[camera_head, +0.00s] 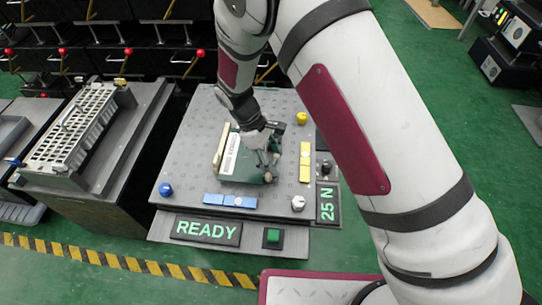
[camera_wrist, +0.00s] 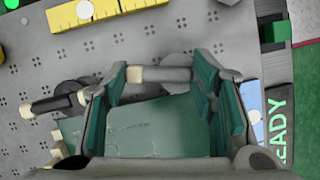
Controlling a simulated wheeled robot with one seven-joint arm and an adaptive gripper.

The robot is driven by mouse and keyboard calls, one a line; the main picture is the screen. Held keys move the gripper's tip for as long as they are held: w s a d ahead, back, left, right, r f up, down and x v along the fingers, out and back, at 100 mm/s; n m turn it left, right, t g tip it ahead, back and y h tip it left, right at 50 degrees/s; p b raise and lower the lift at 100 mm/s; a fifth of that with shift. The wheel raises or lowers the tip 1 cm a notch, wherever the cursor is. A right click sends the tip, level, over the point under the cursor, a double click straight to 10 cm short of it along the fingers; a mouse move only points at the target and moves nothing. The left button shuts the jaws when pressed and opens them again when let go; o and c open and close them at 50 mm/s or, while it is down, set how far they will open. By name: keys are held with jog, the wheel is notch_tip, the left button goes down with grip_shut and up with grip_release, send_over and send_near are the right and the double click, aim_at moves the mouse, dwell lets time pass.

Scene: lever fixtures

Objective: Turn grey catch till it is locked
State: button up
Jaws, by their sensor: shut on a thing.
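The grey catch (camera_wrist: 165,74) shows in the wrist view as a short grey bar with a cream end, lying between the two fingers over a green fixture plate (camera_wrist: 140,128). My gripper (camera_wrist: 160,78) is shut on this bar, with a green-padded finger at each end of it. In the head view my gripper (camera_head: 266,158) is down at the green fixture (camera_head: 243,165) on the grey perforated board (camera_head: 190,135). There the catch is hidden or too small to make out.
On the board are a blue knob (camera_head: 165,189), a yellow knob (camera_head: 301,118), a white knob (camera_head: 298,203) and a yellow block (camera_head: 305,162). A sign (camera_head: 206,230) reads READY.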

jog(key=m, duration=0.2)
jog(key=m+g+p, duration=0.1)
jog(key=shift+d+m+y, duration=0.3)
jog(key=shift+d+m, duration=0.05)
jog(key=shift+m, duration=0.05)
jog(key=m, duration=0.2)
jog(key=m+g+p, duration=0.1)
jog(key=shift+s+d+m+y, duration=0.15)
jog(key=shift+d+m+y, duration=0.15)
jog(key=shift+y, duration=0.1)
jog(key=m, duration=0.1)
jog(key=m+g+y+p, duration=0.1)
jog(key=m, duration=0.1)
jog(key=shift+s+d+m, duration=0.2)
jog(key=shift+m, duration=0.1)
jog(key=shift+s+d+m+y+p, duration=0.1)
jog(key=shift+m+y+p, duration=0.2)
jog(key=shift+m, duration=0.45)
jog(key=shift+s+a+m+y+p, duration=0.15)
jog(key=shift+m+y, duration=0.2)
jog(key=shift+m, duration=0.35)
jog(key=shift+s+d+m+y+p, duration=0.1)
jog(key=shift+d+m+y+p, duration=0.2)
jog(key=shift+m, duration=0.45)
jog(key=shift+a, duration=0.1)
jog(key=o, duration=1.1)
jog(key=shift+o, duration=0.2)
